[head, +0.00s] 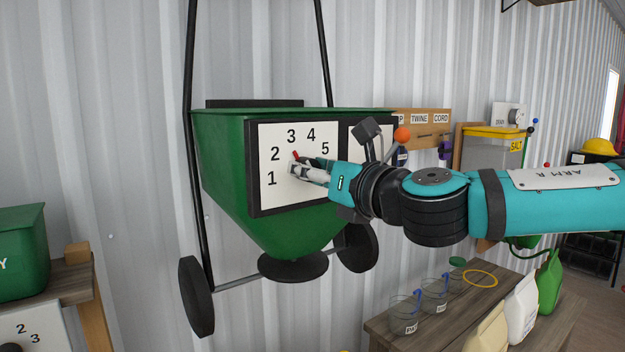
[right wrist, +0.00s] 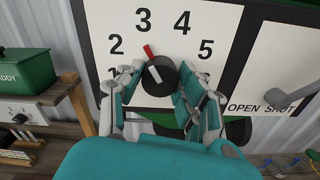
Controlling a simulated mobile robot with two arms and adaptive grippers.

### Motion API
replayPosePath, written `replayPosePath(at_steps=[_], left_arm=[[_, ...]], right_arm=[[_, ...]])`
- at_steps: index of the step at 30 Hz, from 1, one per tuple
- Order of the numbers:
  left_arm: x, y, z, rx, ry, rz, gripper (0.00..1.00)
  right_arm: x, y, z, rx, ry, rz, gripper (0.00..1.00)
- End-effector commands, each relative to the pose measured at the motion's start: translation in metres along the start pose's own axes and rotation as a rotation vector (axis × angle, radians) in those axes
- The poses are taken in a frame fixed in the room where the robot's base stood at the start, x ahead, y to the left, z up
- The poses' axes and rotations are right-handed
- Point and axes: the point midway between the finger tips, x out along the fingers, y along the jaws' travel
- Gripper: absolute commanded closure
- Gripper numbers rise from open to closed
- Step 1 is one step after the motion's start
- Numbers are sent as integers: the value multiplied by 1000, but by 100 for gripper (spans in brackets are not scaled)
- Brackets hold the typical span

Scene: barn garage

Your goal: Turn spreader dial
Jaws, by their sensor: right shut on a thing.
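The green spreader (head: 225,155) stands against the corrugated wall, with a white dial panel (head: 272,192) numbered 1 to 5 on its front. The dark round dial (right wrist: 166,82) shows in the right wrist view, and its red pointer (right wrist: 149,51) points up and left, between 2 and 3. The red pointer also shows in the head view (head: 296,155). My right gripper (right wrist: 160,74) is shut on the dial, with a finger on each side of it. In the head view my right gripper (head: 299,167) hides most of the dial. My left gripper is not in view.
An open/shut lever (right wrist: 278,97) sits on the panel right of the dial. A wooden table (head: 400,339) with labelled jars and bags stands below right. A green caddy (right wrist: 22,72) sits on a bench at the left. Black wheels (head: 196,295) hang under the hopper.

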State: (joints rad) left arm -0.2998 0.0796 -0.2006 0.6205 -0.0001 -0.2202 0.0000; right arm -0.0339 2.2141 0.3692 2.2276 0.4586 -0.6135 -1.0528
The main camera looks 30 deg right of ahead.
Motion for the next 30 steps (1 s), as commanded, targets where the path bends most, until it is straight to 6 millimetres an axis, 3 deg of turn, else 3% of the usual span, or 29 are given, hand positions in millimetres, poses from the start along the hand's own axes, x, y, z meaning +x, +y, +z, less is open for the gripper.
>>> replayPosePath(at_steps=[10,26,27,30], left_arm=[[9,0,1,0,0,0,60],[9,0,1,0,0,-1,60],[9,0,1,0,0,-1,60],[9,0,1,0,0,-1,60]], right_arm=[[0,0,0,152,-2,0,96],[0,0,1,182,-2,0,96],[0,0,1,182,-2,0,63],[0,0,1,182,-2,0,50]])
